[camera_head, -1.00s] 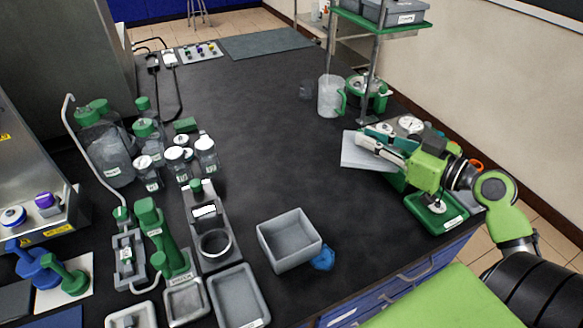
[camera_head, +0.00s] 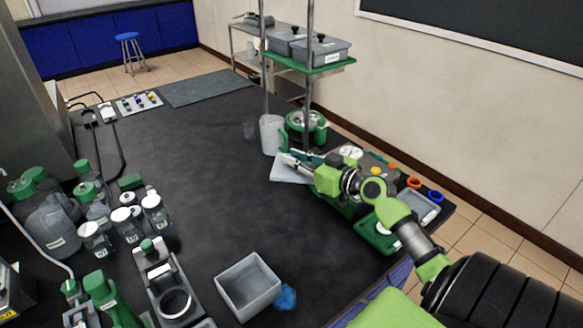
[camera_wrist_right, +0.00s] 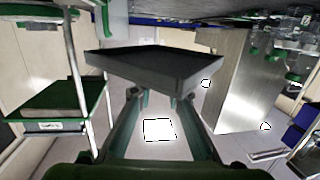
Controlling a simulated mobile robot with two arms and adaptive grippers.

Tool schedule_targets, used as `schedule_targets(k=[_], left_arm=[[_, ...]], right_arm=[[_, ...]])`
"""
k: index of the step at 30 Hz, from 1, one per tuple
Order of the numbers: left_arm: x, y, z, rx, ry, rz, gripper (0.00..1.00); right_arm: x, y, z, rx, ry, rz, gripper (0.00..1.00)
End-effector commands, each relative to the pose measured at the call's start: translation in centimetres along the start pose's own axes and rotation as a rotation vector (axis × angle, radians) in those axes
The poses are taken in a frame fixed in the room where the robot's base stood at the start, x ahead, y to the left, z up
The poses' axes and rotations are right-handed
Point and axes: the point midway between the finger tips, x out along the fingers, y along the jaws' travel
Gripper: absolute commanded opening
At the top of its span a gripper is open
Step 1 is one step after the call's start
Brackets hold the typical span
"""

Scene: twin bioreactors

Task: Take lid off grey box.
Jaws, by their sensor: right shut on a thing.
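The open grey box (camera_head: 229,293) stands on the black bench at the front of the head view, with its top uncovered and its inside looking empty. My right gripper (camera_head: 298,163) is shut on a flat light-grey lid (camera_head: 287,172), well behind and right of the box. In the right wrist view the lid (camera_wrist_right: 150,66) looks dark and spans across the fingertips (camera_wrist_right: 158,95). The gripper hides part of the lid in the head view. My left gripper is out of view.
A blue crumpled item (camera_head: 286,297) lies against the box's right side. A clear beaker (camera_head: 271,135) and a green-framed device (camera_head: 306,127) stand just behind the lid. A green shelf (camera_head: 308,64) bears lidded grey boxes. The bench middle is clear.

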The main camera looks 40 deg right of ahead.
Motion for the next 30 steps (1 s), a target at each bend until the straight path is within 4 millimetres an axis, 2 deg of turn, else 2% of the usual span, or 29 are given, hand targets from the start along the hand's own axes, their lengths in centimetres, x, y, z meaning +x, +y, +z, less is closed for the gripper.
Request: schedule_targets(k=[6,13,26,27,28,30], left_arm=[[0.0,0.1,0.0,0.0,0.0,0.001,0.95],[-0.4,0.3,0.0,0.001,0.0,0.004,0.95],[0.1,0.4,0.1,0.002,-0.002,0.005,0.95],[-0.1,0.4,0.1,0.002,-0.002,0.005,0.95],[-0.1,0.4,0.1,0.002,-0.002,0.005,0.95],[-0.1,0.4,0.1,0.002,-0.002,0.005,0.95]], right_arm=[[1.5,0.1,1.3,0.002,0.001,0.0,0.0],[1.8,0.1,3.9,0.002,0.0,0.001,0.0],[1.9,0.1,4.6,-0.001,0.001,0.0,0.0],[1.9,0.1,4.5,-0.001,0.0,0.0,0.23],[1.9,0.1,4.4,-0.001,0.0,0.0,0.31],[1.9,0.1,4.5,0.0,0.0,0.0,0.32]])
